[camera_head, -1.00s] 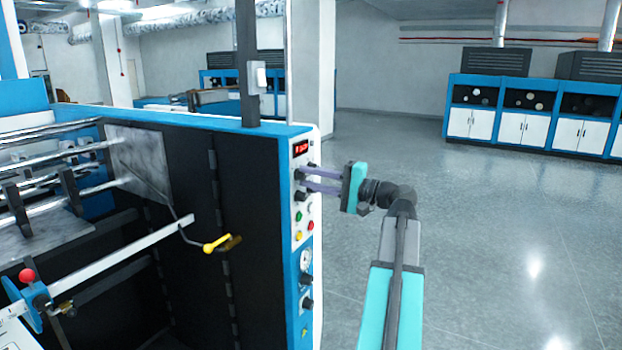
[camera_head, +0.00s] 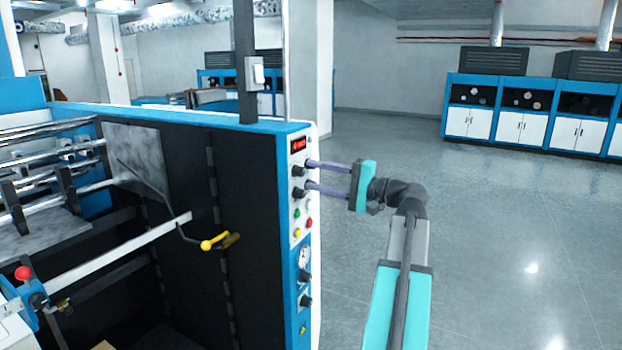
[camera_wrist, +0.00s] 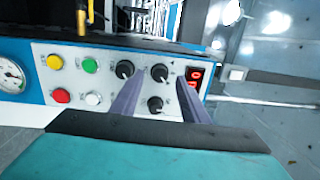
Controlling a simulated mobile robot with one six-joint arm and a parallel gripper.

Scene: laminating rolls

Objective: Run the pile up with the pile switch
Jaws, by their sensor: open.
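The control panel (camera_head: 301,235) is on the near end of the blue and black machine. Black knobs sit at its upper part: one shows in the head view (camera_head: 298,170). In the wrist view there are an upper left knob (camera_wrist: 124,69), an upper right knob (camera_wrist: 160,73) and a lower knob (camera_wrist: 155,104). Their labels are too small to read, so I cannot tell which is the pile switch. My gripper (camera_head: 309,175) is open and empty, pointing at the panel. In the wrist view its fingers (camera_wrist: 161,88) reach either side of the lower knob; contact cannot be told.
A red display (camera_wrist: 196,77) is beside the knobs. Green (camera_wrist: 90,65), yellow (camera_wrist: 55,61), red (camera_wrist: 60,96) and white (camera_wrist: 93,98) buttons and a gauge (camera_wrist: 10,77) are on the same panel. A yellow-handled crank (camera_head: 214,242) sticks out left. Floor at right is clear.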

